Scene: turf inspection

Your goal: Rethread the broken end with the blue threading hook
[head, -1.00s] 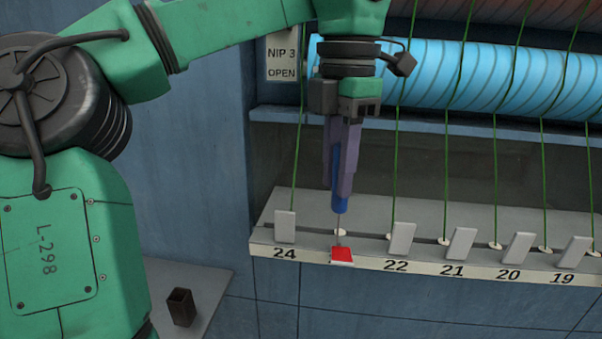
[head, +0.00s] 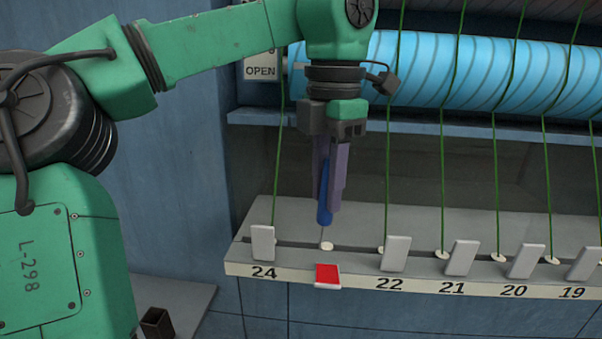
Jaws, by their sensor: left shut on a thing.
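My left gripper (head: 329,205) points down and is shut on the blue threading hook (head: 325,212), held upright by its handle. The hook's thin wire runs down to the pale round eyelet (head: 327,246) between positions 24 and 22. I cannot tell whether its tip is in the eyelet or just beside it. A red tab (head: 327,274) leans forward over the label in front of this eyelet. No green thread shows at this eyelet, and I cannot make out a broken end. My right gripper is out of view.
Green threads (head: 388,180) run down to the neighbouring eyelets, close on both sides of my gripper. Upright grey tabs (head: 396,254) line the ledge (head: 350,215). A blue roller (head: 430,75) lies behind. A small dark holder (head: 157,322) stands on a side shelf (head: 190,300).

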